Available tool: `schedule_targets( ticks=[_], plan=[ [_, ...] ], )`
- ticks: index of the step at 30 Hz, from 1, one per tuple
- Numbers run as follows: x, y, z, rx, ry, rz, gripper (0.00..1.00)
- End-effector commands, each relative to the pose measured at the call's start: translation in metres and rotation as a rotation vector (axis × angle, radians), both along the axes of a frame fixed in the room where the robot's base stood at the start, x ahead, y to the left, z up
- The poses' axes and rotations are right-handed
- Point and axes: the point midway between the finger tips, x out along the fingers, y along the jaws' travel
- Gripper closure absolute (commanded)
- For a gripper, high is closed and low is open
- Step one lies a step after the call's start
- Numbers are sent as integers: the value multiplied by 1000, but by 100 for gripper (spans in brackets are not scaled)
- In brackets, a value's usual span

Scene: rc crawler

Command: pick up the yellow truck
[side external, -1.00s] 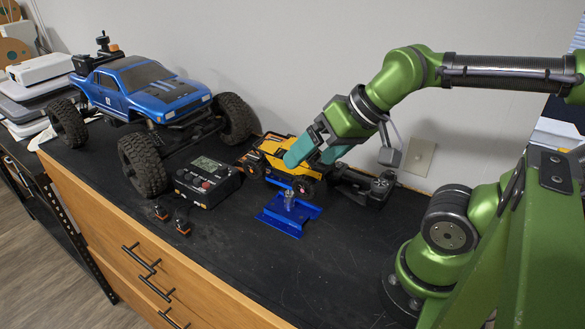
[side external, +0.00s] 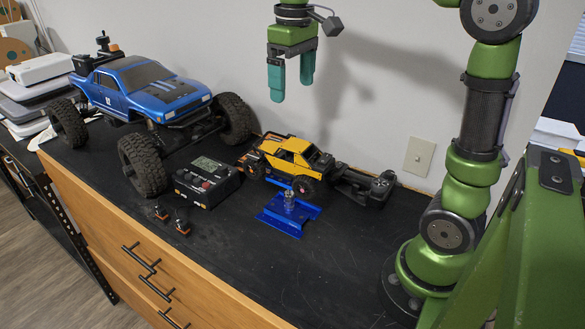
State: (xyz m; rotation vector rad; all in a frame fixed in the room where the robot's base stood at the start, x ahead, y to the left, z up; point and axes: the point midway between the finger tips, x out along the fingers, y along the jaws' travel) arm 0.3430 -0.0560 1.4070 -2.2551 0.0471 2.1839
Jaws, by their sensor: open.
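The yellow truck (side external: 288,154) is a small crawler with black wheels. It stands upright on the black countertop (side external: 318,272), near the wall and right of the middle-left of the side view. My gripper (side external: 291,92) hangs well above the truck, with its teal fingers pointing down. The fingers are apart and nothing is between them. The truck's far side is hidden.
A big blue truck (side external: 150,90) stands at left. A black charger (side external: 207,181) is left of the yellow truck, a blue metal stand (side external: 288,212) in front, and a black controller (side external: 368,186) at its right.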

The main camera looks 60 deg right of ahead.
Motion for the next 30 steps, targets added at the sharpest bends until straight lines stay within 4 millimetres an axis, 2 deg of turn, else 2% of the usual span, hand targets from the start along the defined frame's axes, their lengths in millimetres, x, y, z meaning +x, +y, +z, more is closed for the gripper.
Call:
schedule_targets(
  ticks=[2, 5, 8, 18, 21, 30],
  plan=[
    [-5, 2, 8, 7, 16, 27, 6],
    [-9, 4, 2, 18, 37, 52, 6],
    [-10, 4, -13, 19, 40, 59, 6],
    [-10, 5, -85, 20, 38, 55, 6],
    [-9, 5, -100, 19, 37, 56, 6],
    [-7, 5, -125, 20, 37, 55, 6]
  ],
)
